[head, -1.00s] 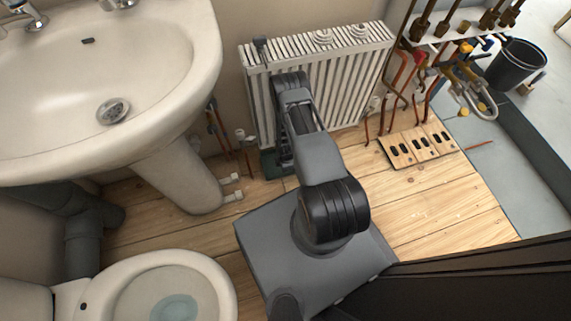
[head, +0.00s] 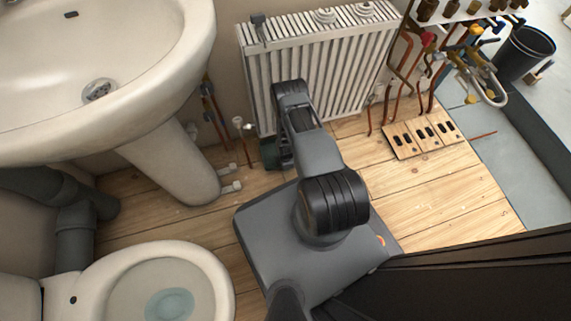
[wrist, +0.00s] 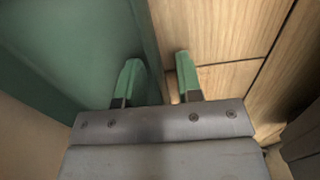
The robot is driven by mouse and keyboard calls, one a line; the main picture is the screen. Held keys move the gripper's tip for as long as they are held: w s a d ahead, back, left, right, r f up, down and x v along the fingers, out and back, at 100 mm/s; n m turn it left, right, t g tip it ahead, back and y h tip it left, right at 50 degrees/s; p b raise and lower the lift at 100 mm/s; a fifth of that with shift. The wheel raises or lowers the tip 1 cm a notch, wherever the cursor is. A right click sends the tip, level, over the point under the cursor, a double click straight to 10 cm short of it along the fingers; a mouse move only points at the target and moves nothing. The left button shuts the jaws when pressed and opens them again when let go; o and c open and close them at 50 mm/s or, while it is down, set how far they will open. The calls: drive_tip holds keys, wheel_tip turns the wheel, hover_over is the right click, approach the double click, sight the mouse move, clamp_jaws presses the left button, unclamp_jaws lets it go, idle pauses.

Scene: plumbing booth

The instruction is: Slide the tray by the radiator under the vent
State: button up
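The green tray (head: 268,153) lies on the floor below the radiator's lower left corner, mostly hidden behind my arm in the head view. In the wrist view the tray (wrist: 70,45) fills the upper left. My gripper (wrist: 158,77) has green-tipped fingers set apart. The tray's side wall runs between them, with the left finger over the tray's side and the right finger over the wood floor. I cannot tell whether either finger touches the wall. The white radiator (head: 340,75) stands against the wall. A dark fitting (head: 259,25) sits at its top left; I cannot tell whether this is the vent.
The basin pedestal (head: 175,165) and copper pipes (head: 212,110) stand left of the tray. A toilet (head: 165,285) is at lower left. A slotted wooden board (head: 423,136) lies right of the radiator, with pipes and a black bucket (head: 524,53) beyond. Floorboards (head: 410,195) are clear at right.

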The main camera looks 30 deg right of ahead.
clamp_jaws()
idle(0.5)
drive_tip(key=shift+w+a, duration=0.5)
drive_tip(key=shift+a, duration=0.05)
unclamp_jaws()
drive_tip(key=shift+d, duration=0.1)
wheel_tip(320, 180, up, 14)
drive_tip(key=p, duration=0.6)
